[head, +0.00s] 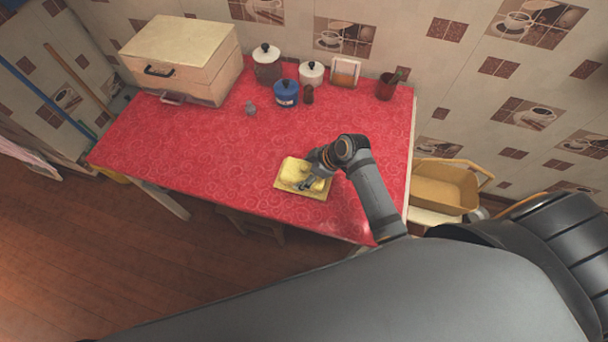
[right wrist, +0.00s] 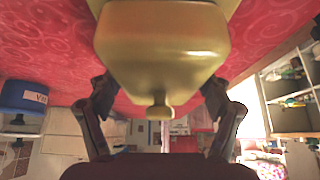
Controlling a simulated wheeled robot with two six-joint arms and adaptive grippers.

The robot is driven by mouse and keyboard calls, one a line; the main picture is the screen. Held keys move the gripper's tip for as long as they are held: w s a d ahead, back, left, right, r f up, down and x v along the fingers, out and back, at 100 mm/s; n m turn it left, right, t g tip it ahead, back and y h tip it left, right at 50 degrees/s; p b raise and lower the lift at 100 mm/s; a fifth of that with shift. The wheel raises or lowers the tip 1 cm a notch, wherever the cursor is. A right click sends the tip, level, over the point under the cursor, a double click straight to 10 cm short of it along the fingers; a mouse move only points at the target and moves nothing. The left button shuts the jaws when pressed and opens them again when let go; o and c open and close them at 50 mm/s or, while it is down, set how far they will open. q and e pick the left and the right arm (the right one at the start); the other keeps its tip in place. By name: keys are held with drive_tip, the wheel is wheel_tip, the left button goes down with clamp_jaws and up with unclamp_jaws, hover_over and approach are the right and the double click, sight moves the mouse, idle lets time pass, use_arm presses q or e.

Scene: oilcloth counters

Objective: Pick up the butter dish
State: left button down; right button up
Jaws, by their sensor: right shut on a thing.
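The yellow butter dish (head: 294,170) is on the red counter, near its front edge, with a flat base under a domed lid. My right gripper (head: 317,178) reaches it from the right and is shut on it. In the right wrist view the butter dish (right wrist: 160,45) fills the top middle, its small knob pointing down the picture. The fingers of my right gripper (right wrist: 158,92) stand on both sides of the lid. The exact contact is hard to see. I cannot tell any gap under the dish. My left gripper is not in view.
A wooden bread box (head: 185,60) stands at the back left of the red counter (head: 190,135). Jars, a blue canister (head: 286,95), a framed card (head: 344,73) and a dark red cup (head: 387,86) line the back. The counter left of the dish is clear.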

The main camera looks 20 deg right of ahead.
drive_tip(key=shift+c, duration=1.2)
drive_tip(key=shift+w+r, duration=0.1)
drive_tip(key=shift+r, duration=0.45)
drive_tip(key=s+r, duration=0.1)
drive_tip(key=r, duration=0.1)
drive_tip(key=s+d+r, duration=0.1)
drive_tip(key=s+r, duration=0.1)
drive_tip(key=r, duration=0.1)
drive_tip(key=s+d+r, duration=0.1)
drive_tip(key=r, duration=0.1)
drive_tip(key=shift+s+r+b, duration=0.15)
drive_tip(key=shift+r+b, duration=0.05)
drive_tip(key=shift+b, duration=0.2)
drive_tip(key=shift+s+d+r+p, duration=0.6)
drive_tip(key=shift+s+r+p, duration=0.15)
drive_tip(key=shift+s, duration=0.7)
drive_tip(key=shift+s+d+r+p, duration=0.55)
drive_tip(key=shift+s+r+p, duration=0.2)
drive_tip(key=shift+s, duration=0.7)
drive_tip(key=shift+s+d+r+p, duration=0.65)
drive_tip(key=shift+s+r, duration=0.15)
drive_tip(key=shift+s, duration=0.65)
